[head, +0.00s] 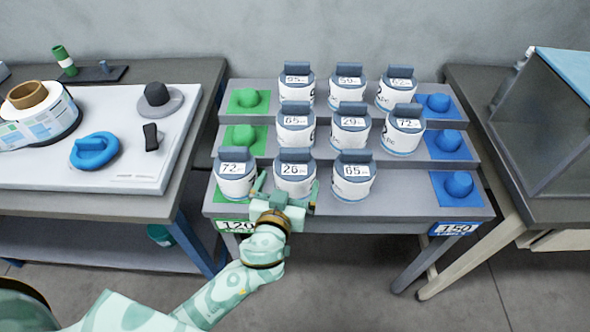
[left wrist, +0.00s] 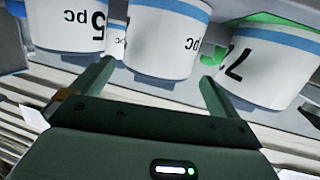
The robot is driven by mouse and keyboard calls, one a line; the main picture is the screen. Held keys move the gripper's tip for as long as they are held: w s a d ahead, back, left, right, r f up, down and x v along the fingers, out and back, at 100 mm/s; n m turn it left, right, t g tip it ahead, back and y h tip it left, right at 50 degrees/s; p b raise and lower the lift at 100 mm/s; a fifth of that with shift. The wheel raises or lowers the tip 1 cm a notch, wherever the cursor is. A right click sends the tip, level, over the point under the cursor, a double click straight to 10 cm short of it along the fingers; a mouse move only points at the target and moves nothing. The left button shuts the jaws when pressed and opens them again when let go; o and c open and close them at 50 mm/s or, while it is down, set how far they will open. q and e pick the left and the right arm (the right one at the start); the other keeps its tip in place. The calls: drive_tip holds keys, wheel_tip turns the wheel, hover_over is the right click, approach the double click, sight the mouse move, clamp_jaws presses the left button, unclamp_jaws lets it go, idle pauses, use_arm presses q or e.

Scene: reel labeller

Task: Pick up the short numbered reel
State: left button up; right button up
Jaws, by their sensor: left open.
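White numbered reels with blue-grey top tabs stand on a three-step grey rack. The front step holds a reel marked 72 (head: 235,187), one marked 26 (head: 294,186) and one marked 65 (head: 352,187). My left gripper (head: 285,192) is open at the front of the 26 reel, one finger toward each side of it. In the left wrist view, the open fingers (left wrist: 152,85) point at the middle reel (left wrist: 165,40), with neighbouring reels on both sides. Contact cannot be told. The upper steps hold several more reels, including one marked 29 (head: 349,130). My right gripper is out of view.
Plates marked 120 (head: 236,226) and 150 (head: 455,229) sit on the front edge. A left bench holds a large labelled roll (head: 38,122); a clear-sided case (head: 555,130) stands right.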

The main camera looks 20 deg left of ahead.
sight(295, 168)
use_arm(q)
drive_tip(key=x, duration=0.6)
drive_tip(key=shift+w+f, duration=0.1)
drive_tip(key=shift+w, duration=0.2)
drive_tip(key=c, duration=0.8)
